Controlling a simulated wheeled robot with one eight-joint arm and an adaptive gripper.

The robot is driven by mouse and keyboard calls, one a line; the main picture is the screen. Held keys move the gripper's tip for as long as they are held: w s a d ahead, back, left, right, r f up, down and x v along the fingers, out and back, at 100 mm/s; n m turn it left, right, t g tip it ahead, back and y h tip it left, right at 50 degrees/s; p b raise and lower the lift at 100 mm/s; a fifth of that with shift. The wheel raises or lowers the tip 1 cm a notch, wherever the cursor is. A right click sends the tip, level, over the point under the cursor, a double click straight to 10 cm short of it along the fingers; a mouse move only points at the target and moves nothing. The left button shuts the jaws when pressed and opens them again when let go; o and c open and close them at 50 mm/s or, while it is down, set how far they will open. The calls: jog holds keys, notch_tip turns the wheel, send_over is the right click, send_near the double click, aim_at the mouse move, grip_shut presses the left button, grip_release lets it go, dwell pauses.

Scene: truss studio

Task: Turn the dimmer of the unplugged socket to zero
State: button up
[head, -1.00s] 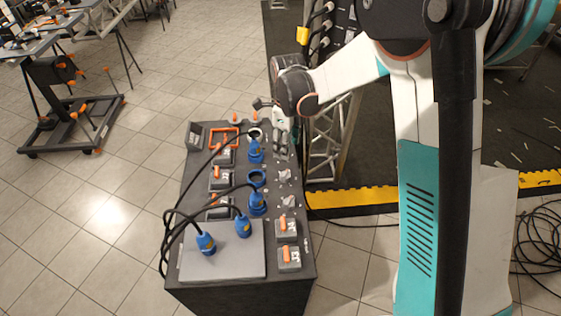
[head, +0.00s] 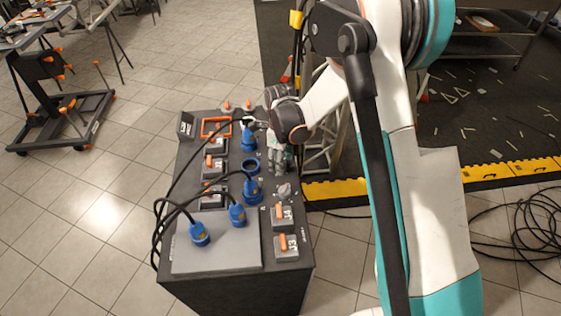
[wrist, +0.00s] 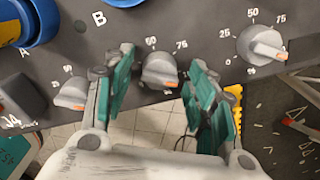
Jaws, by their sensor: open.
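The dark socket box (head: 186,215) stands in the middle of the head view. Its middle blue socket (head: 250,165) looks like an empty ring; the sockets above and below it hold blue plugs. In the wrist view a grey dimmer knob (wrist: 158,70) sits below the letter B, its orange-tipped pointer towards the lower right. My gripper (wrist: 158,62) is open, its green-padded fingers on either side of that knob. Any contact cannot be told. In the head view my gripper (head: 277,160) hides the knob. Another knob (wrist: 262,45) is to the right, and one (wrist: 72,92) to the left.
Two loose blue plugs (head: 200,233) (head: 238,215) with black cables stand on the grey plate (head: 215,256). Orange-handled switches (head: 283,216) line the box near the knobs. A truss and yellow-edged dark floor (head: 335,188) are to the right.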

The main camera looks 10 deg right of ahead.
jog(key=shift+f, duration=0.15)
jog(key=shift+c, duration=0.6)
jog(key=c, duration=1)
jog(key=shift+o, duration=0.2)
jog(key=shift+n, duration=0.3)
